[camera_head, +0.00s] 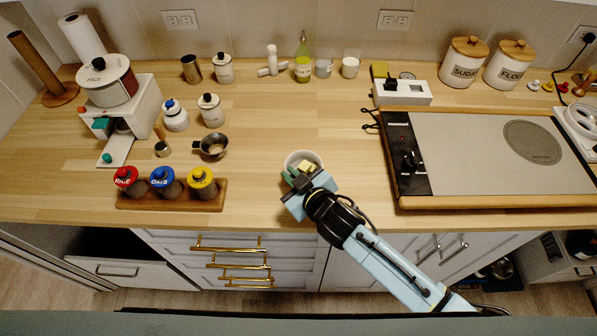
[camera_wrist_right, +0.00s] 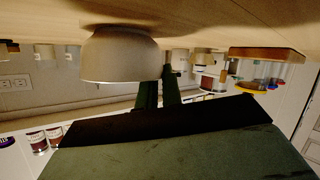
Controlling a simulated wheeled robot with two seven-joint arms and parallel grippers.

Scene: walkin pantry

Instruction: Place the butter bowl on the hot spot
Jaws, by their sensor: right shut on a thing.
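The butter bowl (camera_head: 304,155) is a small pale bowl near the counter's front edge, with yellowish pieces inside. My right gripper (camera_head: 298,178) reaches it from the front and is shut on its near side, partly hiding it. In the right wrist view, which is upside down, the bowl (camera_wrist_right: 120,55) shows against the counter beside the dark green fingers (camera_wrist_right: 158,92). I cannot tell whether it is lifted off the counter. The hot spot (camera_head: 533,142) is a dark grey round patch on the right part of the griddle plate (camera_head: 465,160). My left gripper is not in view.
A wooden rack (camera_head: 170,194) of jars and a metal cup (camera_head: 212,146) are to the left. A white box (camera_head: 402,93) stands behind the griddle. The counter's middle is clear.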

